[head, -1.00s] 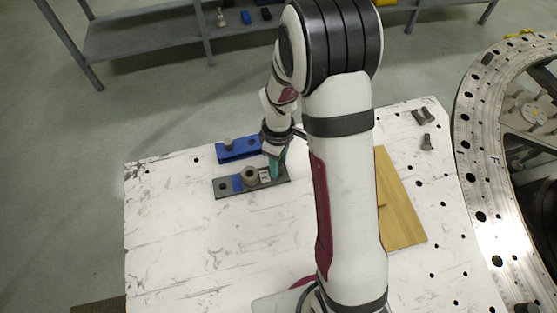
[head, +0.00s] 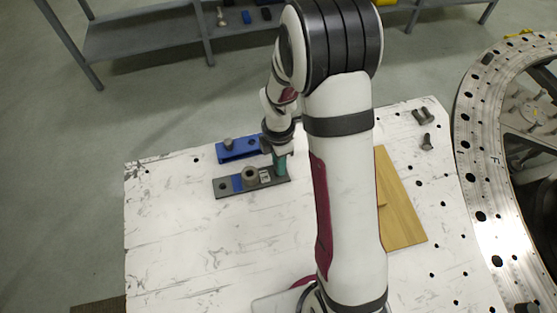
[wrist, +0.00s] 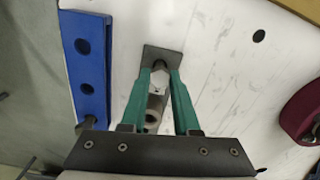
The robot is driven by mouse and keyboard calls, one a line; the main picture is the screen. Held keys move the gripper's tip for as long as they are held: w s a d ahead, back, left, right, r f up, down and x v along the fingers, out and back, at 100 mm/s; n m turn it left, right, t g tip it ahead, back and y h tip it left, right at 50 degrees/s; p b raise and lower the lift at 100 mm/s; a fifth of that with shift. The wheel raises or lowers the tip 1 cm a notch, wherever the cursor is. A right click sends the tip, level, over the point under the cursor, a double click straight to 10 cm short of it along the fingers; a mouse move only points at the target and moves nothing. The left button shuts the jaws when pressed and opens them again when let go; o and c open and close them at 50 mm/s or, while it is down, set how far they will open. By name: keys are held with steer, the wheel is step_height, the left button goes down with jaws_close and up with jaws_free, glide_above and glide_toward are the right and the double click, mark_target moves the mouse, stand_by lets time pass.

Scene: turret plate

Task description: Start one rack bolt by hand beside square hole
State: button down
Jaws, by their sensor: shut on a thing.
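The dark plate (head: 207,194) lies on the white table. It bears a round grey boss (head: 249,175), a blue patch and a hole at its left end. My gripper (head: 280,172) is at the plate's right end, its green fingers pointing down. Whether the bolt touches the plate cannot be told. No square hole can be made out. The blue rack (head: 240,154) behind the plate holds one bolt (head: 228,144) and shows empty holes.
Several loose bolts (head: 427,142) lie at the table's back right. A wooden board (head: 400,205) lies right of my arm. A large metal ring (head: 480,190) stands at the far right. The table's front left is clear.

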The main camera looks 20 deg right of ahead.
steer(key=m, duration=0.5)
steer(key=c, duration=1)
jaws_free()
steer(key=shift+m, duration=0.8)
steer(key=o, duration=0.7)
step_height(320, 180, up, 6)
steer(key=shift+r, duration=0.45)
